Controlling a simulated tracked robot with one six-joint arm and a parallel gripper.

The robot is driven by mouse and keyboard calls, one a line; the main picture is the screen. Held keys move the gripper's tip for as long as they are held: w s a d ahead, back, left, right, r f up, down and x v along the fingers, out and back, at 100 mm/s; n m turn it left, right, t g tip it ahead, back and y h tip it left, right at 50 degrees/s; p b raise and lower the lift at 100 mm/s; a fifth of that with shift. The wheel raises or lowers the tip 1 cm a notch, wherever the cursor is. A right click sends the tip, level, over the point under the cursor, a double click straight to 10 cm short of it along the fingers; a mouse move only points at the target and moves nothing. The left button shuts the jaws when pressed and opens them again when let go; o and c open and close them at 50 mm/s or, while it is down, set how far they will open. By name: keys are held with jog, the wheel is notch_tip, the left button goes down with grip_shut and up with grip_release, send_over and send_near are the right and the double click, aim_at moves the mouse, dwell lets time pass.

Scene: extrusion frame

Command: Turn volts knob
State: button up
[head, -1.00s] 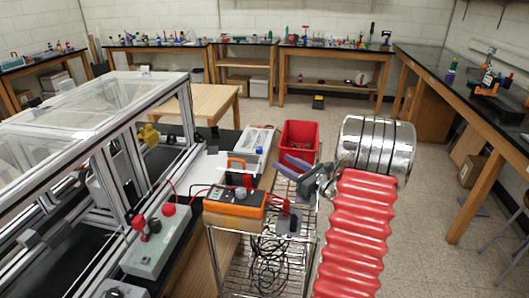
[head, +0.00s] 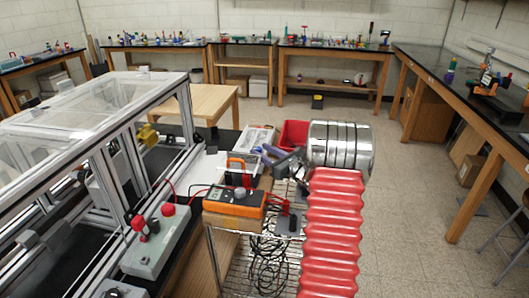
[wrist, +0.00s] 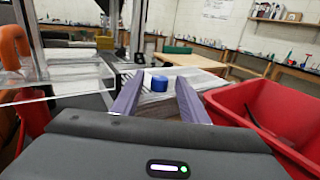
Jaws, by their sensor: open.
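An orange multimeter (head: 234,202) with a dark round dial lies on a wooden block in the head view. A grey box (head: 155,250) with red and black knob-like tops stands at lower left, and a second grey box (head: 122,289) is partly cut off below it. I cannot tell which part is the volts knob; no label is readable. My gripper (head: 270,155) is beyond the multimeter, above the trays. In the wrist view my gripper (wrist: 158,97) has its purple fingers apart with nothing held. A blue cap (wrist: 159,83) shows beyond and between the fingertips.
A red bin (head: 293,134) is close beside my gripper, partly hidden by my arm. A clear tray (wrist: 60,80) is at left in the wrist view. An aluminium extrusion frame (head: 110,130) fills the left. Red leads run to the multimeter. Open floor (head: 410,220) lies right.

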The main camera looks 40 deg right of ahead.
jog(key=shift+c, duration=0.5)
grip_shut()
jog(key=shift+y, duration=0.3)
jog(key=shift+d+n+y, duration=0.15)
jog(key=shift+n+y, duration=0.45)
jog(key=shift+o, duration=0.5)
grip_release()
